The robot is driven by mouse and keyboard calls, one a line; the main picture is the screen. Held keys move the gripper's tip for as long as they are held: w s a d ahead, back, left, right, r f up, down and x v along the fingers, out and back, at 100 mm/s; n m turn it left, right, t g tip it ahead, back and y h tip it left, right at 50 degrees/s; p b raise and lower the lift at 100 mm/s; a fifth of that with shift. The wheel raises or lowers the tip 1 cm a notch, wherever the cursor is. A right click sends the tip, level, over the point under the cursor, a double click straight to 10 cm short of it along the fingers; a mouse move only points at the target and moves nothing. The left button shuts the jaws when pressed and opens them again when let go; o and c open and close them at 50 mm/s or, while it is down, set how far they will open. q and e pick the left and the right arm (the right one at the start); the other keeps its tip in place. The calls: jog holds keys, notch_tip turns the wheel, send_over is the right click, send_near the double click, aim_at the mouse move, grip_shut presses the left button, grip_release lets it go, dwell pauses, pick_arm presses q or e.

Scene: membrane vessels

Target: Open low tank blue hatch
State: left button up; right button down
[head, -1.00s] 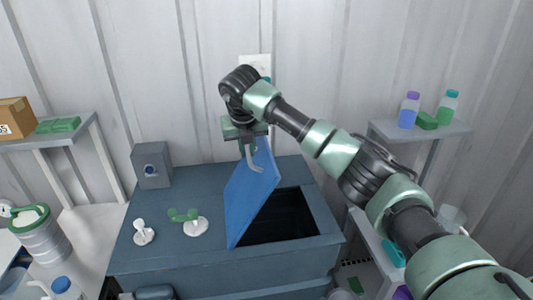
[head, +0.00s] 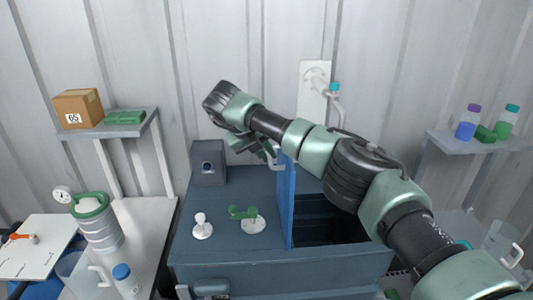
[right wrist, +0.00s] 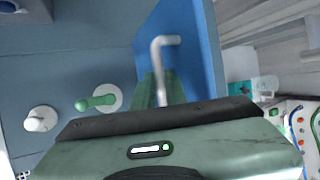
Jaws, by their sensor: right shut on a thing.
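The blue hatch (head: 287,205) stands about upright on the low dark blue tank (head: 232,262), seen nearly edge-on in the head view. Beside it, the dark rectangular opening (head: 325,222) is uncovered. In the right wrist view the hatch (right wrist: 203,45) shows as a blue panel with a pale bent handle (right wrist: 160,45). My right gripper (head: 264,150) is at the hatch's upper left side, shut on the handle; its fingers (right wrist: 163,88) show around the handle's lower end. My right forearm covers part of the tank's right side. My left gripper is not in view.
A green-handled valve (head: 245,213), a white knob (head: 201,228) and a grey box (head: 208,163) stand on the tank top left of the hatch. Side shelves hold a carton (head: 78,108) and bottles (head: 466,124).

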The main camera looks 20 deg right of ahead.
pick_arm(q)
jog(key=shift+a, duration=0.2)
pick_arm(e)
jog(key=shift+s+d+f, duration=0.1)
jog(key=shift+f, duration=0.3)
jog(key=c, duration=1.6)
grip_release()
jog(key=shift+o, duration=0.7)
jog(key=shift+d, duration=0.1)
jog(key=shift+w, duration=0.25)
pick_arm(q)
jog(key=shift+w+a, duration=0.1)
pick_arm(e)
jog(key=shift+s+r, duration=0.1)
jog(key=shift+r, duration=0.1)
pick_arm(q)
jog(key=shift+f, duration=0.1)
